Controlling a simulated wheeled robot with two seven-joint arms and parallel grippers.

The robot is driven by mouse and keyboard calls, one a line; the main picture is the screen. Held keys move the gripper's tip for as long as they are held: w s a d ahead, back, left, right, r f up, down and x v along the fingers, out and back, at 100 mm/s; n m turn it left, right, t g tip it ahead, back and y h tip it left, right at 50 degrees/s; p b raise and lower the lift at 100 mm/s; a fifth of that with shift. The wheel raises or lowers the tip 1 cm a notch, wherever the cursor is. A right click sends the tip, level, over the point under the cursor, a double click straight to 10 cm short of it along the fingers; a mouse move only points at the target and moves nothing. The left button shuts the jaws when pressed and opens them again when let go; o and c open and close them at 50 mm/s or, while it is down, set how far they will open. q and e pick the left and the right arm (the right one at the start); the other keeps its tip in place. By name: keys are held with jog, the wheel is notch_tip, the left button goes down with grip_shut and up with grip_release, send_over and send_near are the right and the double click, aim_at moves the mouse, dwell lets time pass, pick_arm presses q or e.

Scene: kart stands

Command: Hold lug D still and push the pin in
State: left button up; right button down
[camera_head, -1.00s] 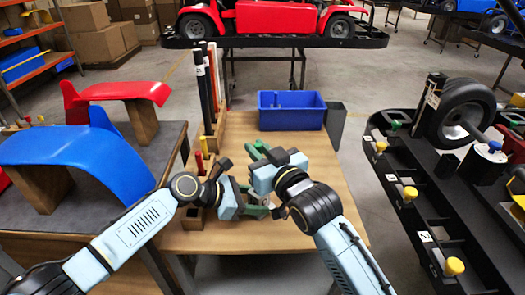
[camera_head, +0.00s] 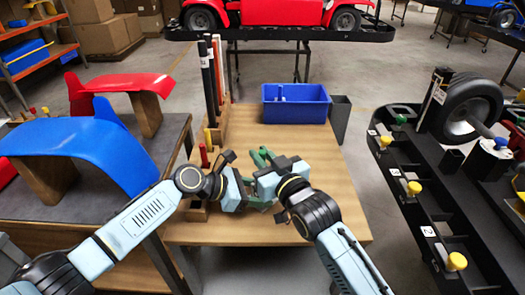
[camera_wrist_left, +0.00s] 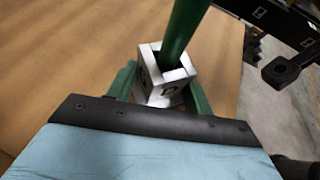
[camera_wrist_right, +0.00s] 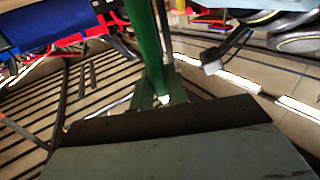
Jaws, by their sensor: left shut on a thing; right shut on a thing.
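Lug D (camera_wrist_left: 165,78), a pale metal block marked D, sits between the green fingers of my left gripper (camera_wrist_left: 165,98). A round green bar (camera_wrist_left: 184,30) runs into the lug's open top. My right gripper (camera_wrist_right: 162,103) is shut on a small pale piece (camera_wrist_right: 163,98) between its green fingers. It seems to be the pin, mostly hidden. A green bar (camera_wrist_right: 145,45) also meets the fingers there. In the head view, my left gripper (camera_head: 246,190) and right gripper (camera_head: 258,187) face each other closely above the table. They hide the lug and pin there.
The wooden table (camera_head: 320,205) has bare room on the right. A blue bin (camera_head: 296,104) and a dark grey container (camera_head: 340,118) stand at its back. A rack with upright rods (camera_head: 222,125) stands at left. A black kart stand (camera_head: 405,205) is at the right.

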jog(key=shift+f, duration=1.65)
jog(key=c, duration=1.3)
grip_release()
jog(key=shift+f, duration=0.1)
jog(key=shift+s+d, duration=0.1)
jog(key=v, duration=1.2)
